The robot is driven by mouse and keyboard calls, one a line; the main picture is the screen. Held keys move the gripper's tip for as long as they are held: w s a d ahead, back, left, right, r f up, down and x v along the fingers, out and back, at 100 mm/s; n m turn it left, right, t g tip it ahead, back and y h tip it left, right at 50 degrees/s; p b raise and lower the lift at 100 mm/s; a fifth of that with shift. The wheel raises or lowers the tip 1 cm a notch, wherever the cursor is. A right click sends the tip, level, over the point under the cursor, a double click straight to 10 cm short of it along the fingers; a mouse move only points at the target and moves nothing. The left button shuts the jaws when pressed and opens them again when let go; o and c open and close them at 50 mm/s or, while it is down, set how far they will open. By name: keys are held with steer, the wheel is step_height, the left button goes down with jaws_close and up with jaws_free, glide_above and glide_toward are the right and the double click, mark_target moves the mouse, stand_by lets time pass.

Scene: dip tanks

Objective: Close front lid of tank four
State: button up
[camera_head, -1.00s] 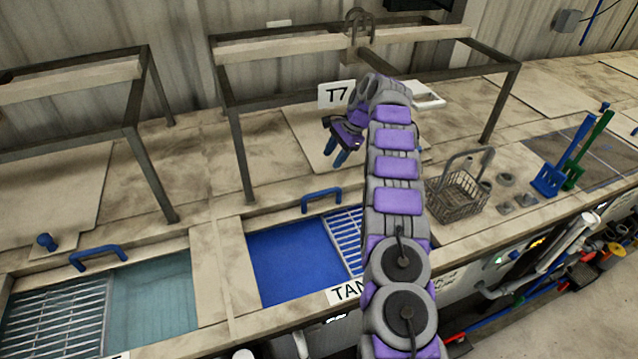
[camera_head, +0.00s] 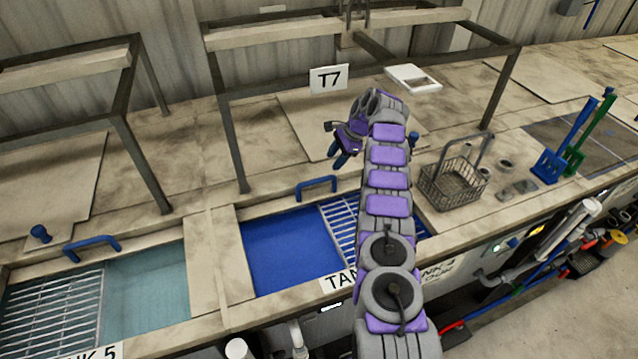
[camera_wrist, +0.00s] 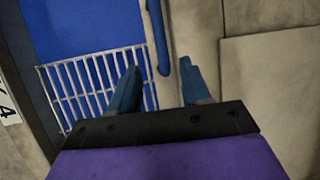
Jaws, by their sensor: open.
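Tank four (camera_head: 288,242) stands with its front opening uncovered, showing blue liquid and a white grate (camera_head: 341,225) at its right side. Its front lid has a blue handle (camera_head: 316,186) along the back edge of the opening. My gripper (camera_head: 341,158) is above the counter behind the opening, right of and beyond the handle. In the wrist view my gripper (camera_wrist: 160,92) is open with nothing between its two blue fingers. The blue handle (camera_wrist: 158,38) shows just ahead of the fingers, apart from them, with the grate (camera_wrist: 92,85) to the left.
Tank five (camera_head: 150,288) at the left is also open, with its own blue handle (camera_head: 92,246). A wire basket (camera_head: 455,186) stands right of my arm.

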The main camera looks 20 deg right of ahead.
mark_target(318, 179)
steer(key=a+f, duration=0.2)
steer(key=w+a+f+p, duration=0.1)
steer(key=a+f, duration=0.1)
steer(key=f, duration=0.1)
steer(key=w+a+f, duration=0.1)
steer(key=a+f, duration=0.1)
steer(key=f, duration=0.1)
steer(key=shift+a+f, duration=0.1)
steer(key=shift+a, duration=0.3)
steer(key=shift+d+f, duration=0.1)
steer(key=shift+f, duration=0.15)
steer(key=shift+d+f, duration=0.45)
steer(key=shift+d, duration=0.4)
steer(key=shift+w+d, duration=0.1)
steer(key=shift+d, duration=0.45)
steer(key=shift+a+r, duration=0.1)
steer(key=shift+a, duration=0.9)
steer(key=shift+c, duration=1.2)
steer(key=shift+a, duration=0.6)
steer(key=shift+c, duration=1.4)
steer(key=shift+d, duration=0.35)
steer(key=c, duration=0.3)
steer(key=shift+d, duration=0.7)
jaws_close()
steer(key=shift+a, duration=0.15)
